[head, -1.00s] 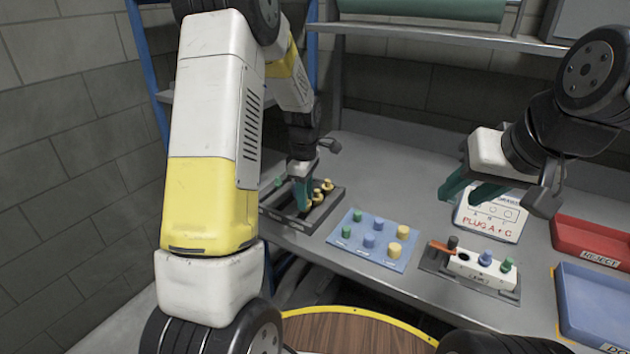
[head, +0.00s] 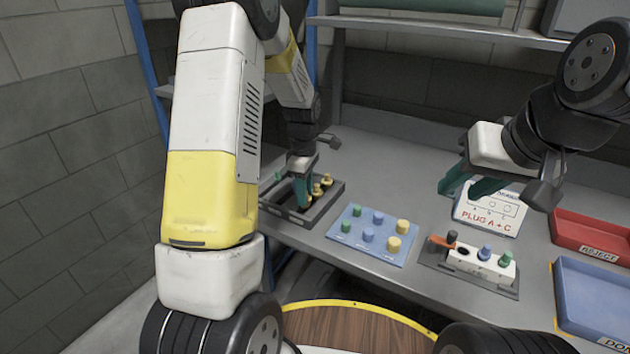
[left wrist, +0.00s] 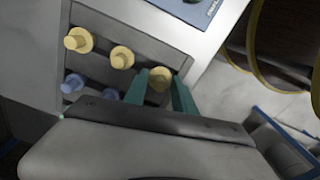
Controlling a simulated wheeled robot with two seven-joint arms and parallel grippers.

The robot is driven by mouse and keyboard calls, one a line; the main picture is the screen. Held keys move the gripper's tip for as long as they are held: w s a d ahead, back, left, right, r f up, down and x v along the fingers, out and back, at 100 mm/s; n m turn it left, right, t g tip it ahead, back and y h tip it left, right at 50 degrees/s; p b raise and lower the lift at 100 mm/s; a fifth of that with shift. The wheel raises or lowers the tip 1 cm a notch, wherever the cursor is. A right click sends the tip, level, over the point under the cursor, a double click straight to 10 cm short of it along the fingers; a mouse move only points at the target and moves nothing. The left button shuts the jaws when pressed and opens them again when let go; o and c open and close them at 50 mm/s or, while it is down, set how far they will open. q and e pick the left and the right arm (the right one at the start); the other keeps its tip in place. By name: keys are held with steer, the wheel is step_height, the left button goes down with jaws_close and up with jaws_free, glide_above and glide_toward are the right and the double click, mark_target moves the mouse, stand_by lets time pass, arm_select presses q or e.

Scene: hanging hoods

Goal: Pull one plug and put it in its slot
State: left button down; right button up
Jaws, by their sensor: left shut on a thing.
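My left gripper (head: 301,190) is down at the grey plug rack (head: 322,207) at the left of the bench. In the left wrist view its green fingers (left wrist: 160,92) are shut on a yellow plug (left wrist: 159,78), in line with two other yellow plugs (left wrist: 122,57). I cannot tell whether the held plug is raised. My right gripper (head: 463,189) is open and empty near the sign.
A blue board (head: 362,246) with green, blue and yellow plugs lies between rack and block. A white sign (head: 490,213) reads "PLUG A + C". A red reject tray (head: 590,232) and a blue tray (head: 588,300) stand at the right. The bench behind the board is clear.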

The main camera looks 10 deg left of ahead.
arm_select(q)
steer(key=shift+f, duration=0.95)
stand_by(0.5)
steer(key=c, duration=0.9)
jaws_free()
steer(key=shift+c, duration=0.2)
steer(key=shift+r, duration=0.15)
step_height(320, 180, up, 7)
steer(key=s+d+r+m+t+h, duration=0.1)
steer(key=s+r+m+t, duration=0.2)
steer(key=s+r+m, duration=0.5)
steer(key=s+d+r+m+t+h, duration=0.1)
steer(key=s+r+m+t, duration=0.2)
steer(key=s+r+m, duration=0.6)
steer(key=s, duration=0.7)
steer(key=shift+s+r, duration=0.15)
steer(key=shift+r, duration=0.2)
